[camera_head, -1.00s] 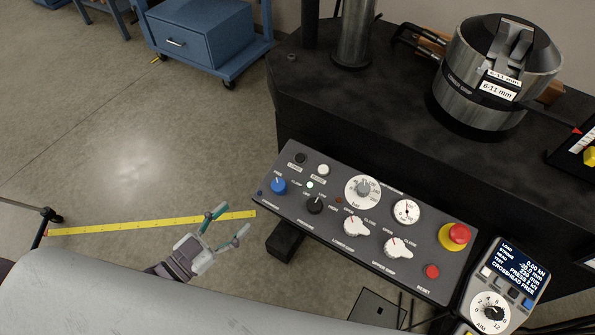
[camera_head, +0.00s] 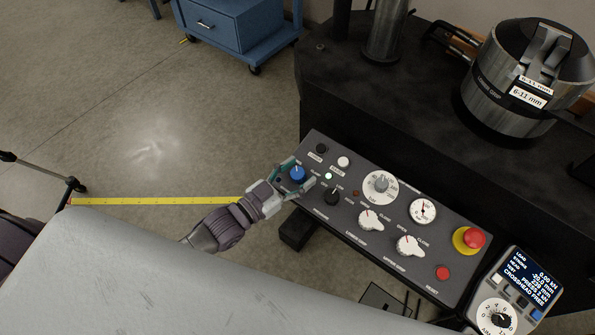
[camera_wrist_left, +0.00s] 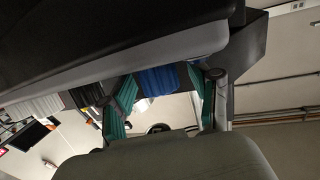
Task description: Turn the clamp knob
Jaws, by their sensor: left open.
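The blue knob (camera_head: 298,174), beside small FREE and CLAMP lettering, sits at the upper left of the dark control panel (camera_head: 330,226). My left gripper (camera_head: 300,171) is open, with one finger on each side of this knob. In the left wrist view the blue knob (camera_wrist_left: 158,81) shows between the two green-padded fingers (camera_wrist_left: 166,90). I cannot tell whether either finger touches it. My right gripper is not in view.
White grip knobs (camera_head: 370,220), a red emergency button (camera_head: 473,238) and a display (camera_head: 524,277) reading CROSSHEAD FREE are farther right. A steel grip head (camera_head: 525,85) stands behind.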

